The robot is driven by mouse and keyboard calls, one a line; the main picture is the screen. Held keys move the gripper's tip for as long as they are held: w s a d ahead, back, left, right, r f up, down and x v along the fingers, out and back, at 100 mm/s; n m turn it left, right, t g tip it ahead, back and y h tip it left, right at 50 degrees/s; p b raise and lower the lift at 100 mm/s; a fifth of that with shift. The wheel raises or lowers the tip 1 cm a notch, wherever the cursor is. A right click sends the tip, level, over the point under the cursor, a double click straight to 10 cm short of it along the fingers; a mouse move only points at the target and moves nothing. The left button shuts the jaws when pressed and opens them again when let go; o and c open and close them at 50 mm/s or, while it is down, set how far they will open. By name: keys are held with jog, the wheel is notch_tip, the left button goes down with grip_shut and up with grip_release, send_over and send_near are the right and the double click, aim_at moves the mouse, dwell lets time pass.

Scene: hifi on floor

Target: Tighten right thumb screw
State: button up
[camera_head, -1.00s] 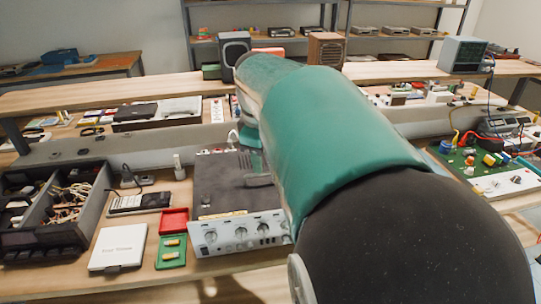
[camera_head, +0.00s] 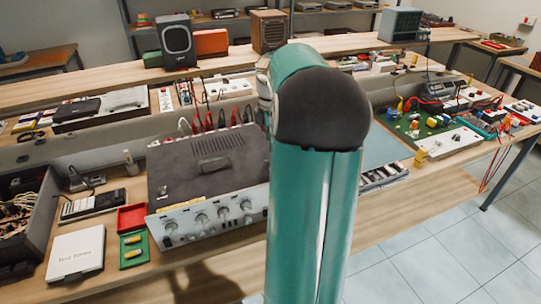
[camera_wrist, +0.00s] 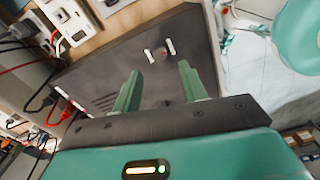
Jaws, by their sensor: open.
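The hifi amplifier (camera_head: 178,170) stands on the workbench, with a dark vented lid, a raised handle-like piece (camera_head: 213,164) on top and a silver knobbed front. Red and white plugs rise at its rear edge. In the wrist view, its dark panel (camera_wrist: 95,75) fills the middle. Two small pale pieces (camera_wrist: 170,46) stand on that panel beyond my fingertips; I cannot tell whether either is the right thumb screw. My gripper (camera_wrist: 158,78) is open and empty, its two green fingers apart over the panel. In the head view my arm hides the gripper and the amplifier's right end.
Left of the amplifier are a red tray (camera_head: 132,217), a green tray (camera_head: 134,250), a white box (camera_head: 76,254) and a dark parts bin (camera_head: 25,225). A green circuit board (camera_head: 418,128) lies to the right. Cables and a white socket strip (camera_wrist: 68,18) border the panel in the wrist view.

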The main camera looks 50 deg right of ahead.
notch_tip(320, 180, down, 6)
jog(key=shift+f, duration=0.25)
grip_shut()
